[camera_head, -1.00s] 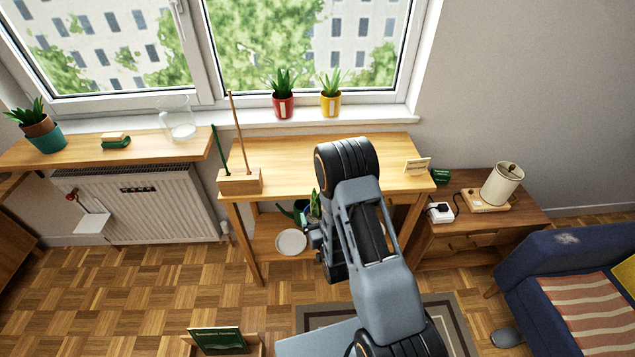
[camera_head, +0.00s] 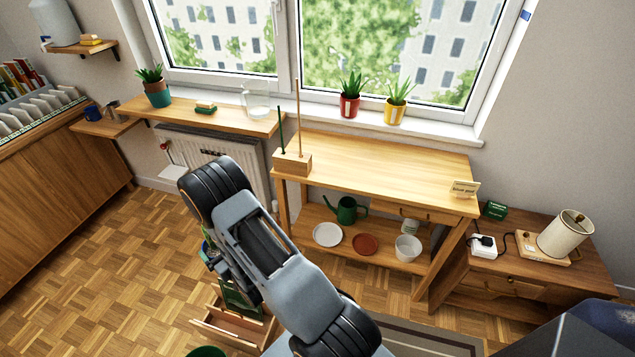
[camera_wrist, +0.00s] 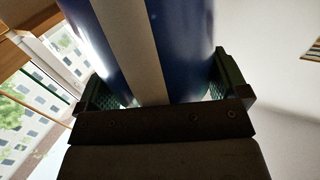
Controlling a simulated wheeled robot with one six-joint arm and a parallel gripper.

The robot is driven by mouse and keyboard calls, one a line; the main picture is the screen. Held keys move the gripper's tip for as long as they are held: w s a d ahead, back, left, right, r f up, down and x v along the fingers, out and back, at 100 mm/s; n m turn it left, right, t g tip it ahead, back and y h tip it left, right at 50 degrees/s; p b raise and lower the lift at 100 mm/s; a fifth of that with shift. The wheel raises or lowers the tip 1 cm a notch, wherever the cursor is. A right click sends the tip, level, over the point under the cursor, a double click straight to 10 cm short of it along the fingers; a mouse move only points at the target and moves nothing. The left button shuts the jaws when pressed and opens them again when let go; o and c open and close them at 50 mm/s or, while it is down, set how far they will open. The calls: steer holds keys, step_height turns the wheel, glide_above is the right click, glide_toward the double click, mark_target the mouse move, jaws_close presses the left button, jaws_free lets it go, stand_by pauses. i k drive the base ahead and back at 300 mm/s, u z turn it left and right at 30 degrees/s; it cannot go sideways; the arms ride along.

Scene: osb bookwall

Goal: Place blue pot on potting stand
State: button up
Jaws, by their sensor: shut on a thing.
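The blue pot (camera_wrist: 185,40) with a pale vertical stripe fills the upper middle of the wrist view. My gripper (camera_wrist: 165,85) is shut on it, with a green-padded finger on each side. The pot's rim and contents are out of frame. In the head view my arm hides most of the gripper and pot, left of the stand. The potting stand (camera_head: 380,165) is a wooden table below the window. Its top is mostly bare, with a small sign (camera_head: 465,189) at the right end and a wooden block with upright sticks (camera_head: 292,162) at the left end.
Red (camera_head: 349,106) and yellow (camera_head: 395,111) plant pots stand on the sill. An open crate (camera_head: 235,325) is on the floor.

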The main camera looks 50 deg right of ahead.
mark_target(383, 176)
steer(key=u, duration=1.7)
steer(key=k, duration=1.1)
steer(key=z, duration=1.25)
